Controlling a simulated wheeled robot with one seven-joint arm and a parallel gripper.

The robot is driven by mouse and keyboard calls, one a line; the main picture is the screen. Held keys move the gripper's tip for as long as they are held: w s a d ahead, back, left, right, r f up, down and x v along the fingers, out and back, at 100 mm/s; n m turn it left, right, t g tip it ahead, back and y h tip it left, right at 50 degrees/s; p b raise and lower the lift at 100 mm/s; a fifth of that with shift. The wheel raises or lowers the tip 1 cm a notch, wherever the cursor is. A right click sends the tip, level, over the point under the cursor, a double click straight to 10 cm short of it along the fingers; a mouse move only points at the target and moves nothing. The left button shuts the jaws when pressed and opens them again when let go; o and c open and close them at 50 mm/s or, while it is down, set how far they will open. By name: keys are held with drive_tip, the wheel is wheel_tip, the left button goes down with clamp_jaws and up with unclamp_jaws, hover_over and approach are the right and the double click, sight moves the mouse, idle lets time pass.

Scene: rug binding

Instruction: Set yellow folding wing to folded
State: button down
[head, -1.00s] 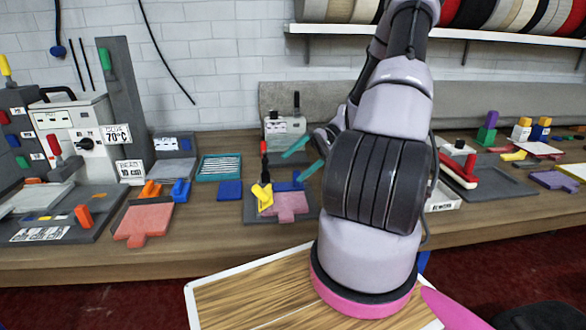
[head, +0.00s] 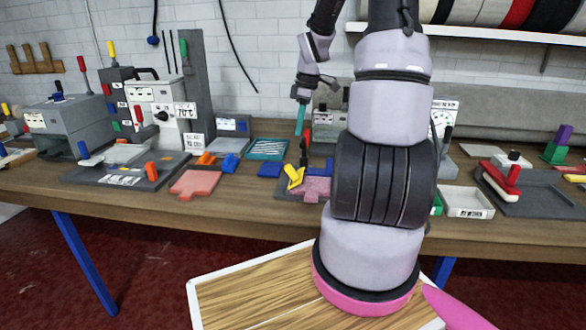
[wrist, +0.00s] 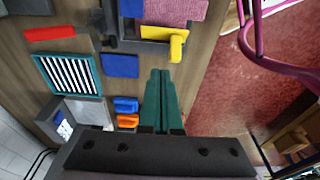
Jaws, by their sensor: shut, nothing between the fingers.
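The yellow folding wing (head: 294,178) sits on a dark grey fixture (head: 287,195), beside a pink textured piece (head: 317,190). It looks tilted, with one end raised, in the head view. In the wrist view the yellow wing (wrist: 165,33) shows a flat bar with a short tab (wrist: 177,48) sticking out toward my fingers. My gripper (head: 299,134) hangs above and behind the fixture with teal fingers pointing down. In the wrist view my gripper (wrist: 160,72) has its fingers together and empty, apart from the wing. The exact wing angle is hard to tell.
A red-handled upright part (head: 304,155) stands close behind the wing. Blue pads (head: 270,168), a striped teal tray (head: 267,150) and blue and orange clips (wrist: 126,112) lie to the left. A salmon mat (head: 195,184) lies at the front. A white tray (head: 468,203) stands right.

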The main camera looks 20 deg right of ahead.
hover_over(301, 173)
drive_tip(key=w+a, duration=0.1)
drive_tip(key=a, duration=0.1)
drive_tip(key=f, duration=0.9)
drive_tip(key=shift+a+f, duration=0.2)
drive_tip(key=shift+f, duration=0.1)
drive_tip(key=d+f, duration=0.1)
drive_tip(key=s+f, duration=0.1)
drive_tip(key=shift+d+f, duration=0.55)
drive_tip(key=shift+f, duration=0.1)
drive_tip(key=shift+d, duration=0.1)
